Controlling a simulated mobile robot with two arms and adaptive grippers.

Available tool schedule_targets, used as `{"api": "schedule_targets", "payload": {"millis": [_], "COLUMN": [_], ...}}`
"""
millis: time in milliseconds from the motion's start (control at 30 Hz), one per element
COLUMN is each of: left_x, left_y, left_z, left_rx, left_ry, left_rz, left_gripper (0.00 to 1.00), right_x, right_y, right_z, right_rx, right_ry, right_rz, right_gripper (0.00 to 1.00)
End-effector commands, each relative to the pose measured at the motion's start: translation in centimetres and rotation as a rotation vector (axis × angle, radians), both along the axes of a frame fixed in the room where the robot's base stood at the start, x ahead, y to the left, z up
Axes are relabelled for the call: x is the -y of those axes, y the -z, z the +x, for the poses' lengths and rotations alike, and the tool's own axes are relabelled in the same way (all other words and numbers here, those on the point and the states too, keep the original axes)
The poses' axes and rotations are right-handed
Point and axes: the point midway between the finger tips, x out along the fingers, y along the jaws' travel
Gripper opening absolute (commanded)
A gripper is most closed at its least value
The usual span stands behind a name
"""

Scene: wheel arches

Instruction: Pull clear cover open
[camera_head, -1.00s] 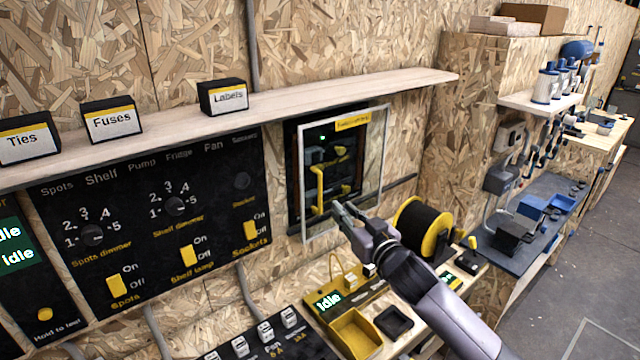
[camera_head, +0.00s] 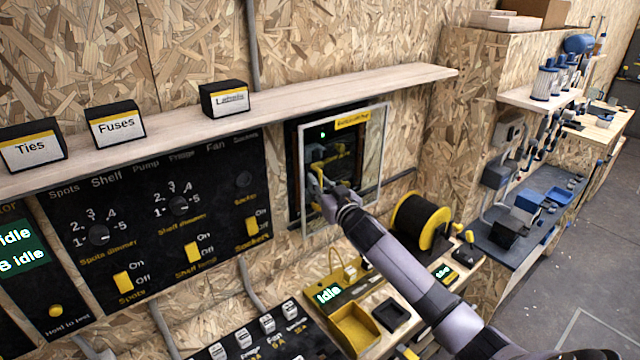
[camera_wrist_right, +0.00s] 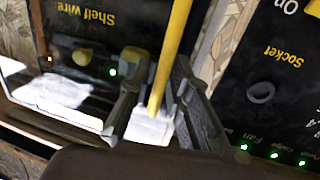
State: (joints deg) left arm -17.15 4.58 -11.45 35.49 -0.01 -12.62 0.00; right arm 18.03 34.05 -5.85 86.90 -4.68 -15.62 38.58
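The clear cover (camera_head: 371,160) is a see-through panel with a pale frame and a yellow label on its top edge, in front of a dark wall box (camera_head: 291,150). A yellow upright bar handle (camera_head: 318,172) shows at its left part. My right gripper (camera_head: 326,190) is at this handle and hides its lower part. In the right wrist view the yellow bar (camera_wrist_right: 176,45) runs between the two fingers of my right gripper (camera_wrist_right: 163,90). Whether both fingers press on it is unclear. My left gripper is not in view.
A wooden shelf (camera_head: 300,93) with label boxes runs above the cover. A black switch panel (camera_head: 150,215) is to the left. A black and yellow cable reel (camera_head: 418,222) and a yellow tray (camera_head: 355,328) are below and right, near my right arm.

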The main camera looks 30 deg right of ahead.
Motion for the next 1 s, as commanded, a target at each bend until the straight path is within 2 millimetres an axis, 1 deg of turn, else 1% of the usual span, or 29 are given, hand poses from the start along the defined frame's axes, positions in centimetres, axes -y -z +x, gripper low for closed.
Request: {"api": "schedule_targets", "payload": {"millis": [100,367,1000], "left_x": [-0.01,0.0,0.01], "left_y": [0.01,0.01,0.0], "left_z": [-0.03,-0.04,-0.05], "left_rx": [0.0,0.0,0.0], "left_ry": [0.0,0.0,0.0], "left_rz": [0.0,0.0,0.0], "left_gripper": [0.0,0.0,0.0], "right_x": [-0.02,-0.02,-0.03], "right_y": [0.02,0.03,0.04], "right_z": [-0.02,-0.04,-0.05], "right_rx": [0.0,0.0,-0.001], "right_ry": [0.0,0.0,0.0], "right_rz": [0.0,0.0,0.0], "right_gripper": [0.17,0.0,0.0]}}
